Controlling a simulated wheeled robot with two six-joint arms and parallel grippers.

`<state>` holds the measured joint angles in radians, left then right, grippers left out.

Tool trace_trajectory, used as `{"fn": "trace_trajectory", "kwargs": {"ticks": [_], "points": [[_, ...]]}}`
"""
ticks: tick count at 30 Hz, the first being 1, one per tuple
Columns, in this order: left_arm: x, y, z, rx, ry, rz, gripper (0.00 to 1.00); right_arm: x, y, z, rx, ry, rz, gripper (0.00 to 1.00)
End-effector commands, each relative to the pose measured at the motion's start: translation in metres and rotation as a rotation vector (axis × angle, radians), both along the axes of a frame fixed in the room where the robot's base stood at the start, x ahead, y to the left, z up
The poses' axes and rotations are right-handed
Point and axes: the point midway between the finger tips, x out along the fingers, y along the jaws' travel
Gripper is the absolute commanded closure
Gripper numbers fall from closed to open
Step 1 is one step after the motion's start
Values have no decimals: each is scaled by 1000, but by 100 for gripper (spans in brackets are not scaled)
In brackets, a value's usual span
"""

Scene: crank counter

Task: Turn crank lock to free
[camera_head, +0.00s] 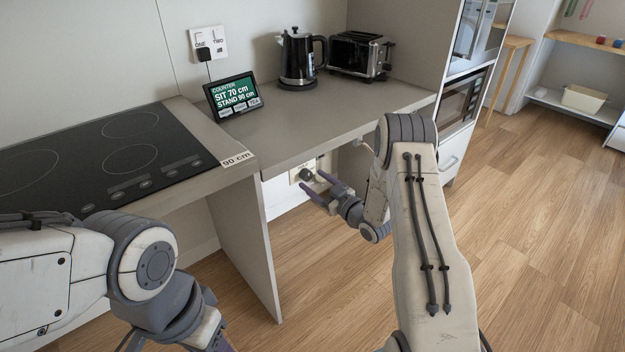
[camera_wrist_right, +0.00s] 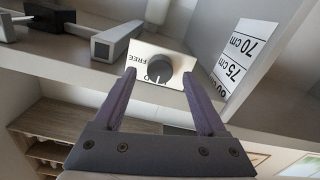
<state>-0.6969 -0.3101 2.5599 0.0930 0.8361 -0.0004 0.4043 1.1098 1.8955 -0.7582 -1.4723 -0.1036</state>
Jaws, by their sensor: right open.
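The crank lock is a dark round knob (camera_wrist_right: 158,70) on a pale plate (camera_wrist_right: 143,62) under the counter's front edge. The plate reads FREE, upside down in the right wrist view; a second word is partly hidden by the knob. The knob also shows in the head view (camera_head: 306,174). My right gripper (camera_head: 314,181) is open, its fingers pointing at the plate. In the right wrist view its fingertips (camera_wrist_right: 158,78) stand on either side of the knob; I cannot tell whether they touch it. My left arm is at lower left, its gripper mostly cut off by the bottom edge.
A grey bar (camera_wrist_right: 117,42) juts out beside the plate, and a height scale (camera_wrist_right: 242,58) is on the other side. Above are the counter (camera_head: 290,125), display (camera_head: 232,95), kettle (camera_head: 298,60) and toaster (camera_head: 358,55). A side panel (camera_head: 245,235) stands left of my right gripper.

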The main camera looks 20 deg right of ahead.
Motion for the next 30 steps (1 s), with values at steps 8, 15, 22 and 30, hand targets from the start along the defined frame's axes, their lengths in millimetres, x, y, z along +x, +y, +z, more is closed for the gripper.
{"fn": "trace_trajectory", "kwargs": {"ticks": [8,15,22,30], "points": [[0,0,0,0,0,0,50,16,6,0,1,1,0,26],[0,0,0,0,0,0,50,15,5,0,1,1,-1,41],[0,0,0,0,0,0,50,15,5,0,1,1,-1,100],[0,0,0,0,0,0,50,15,5,0,37,14,-1,100]]}}
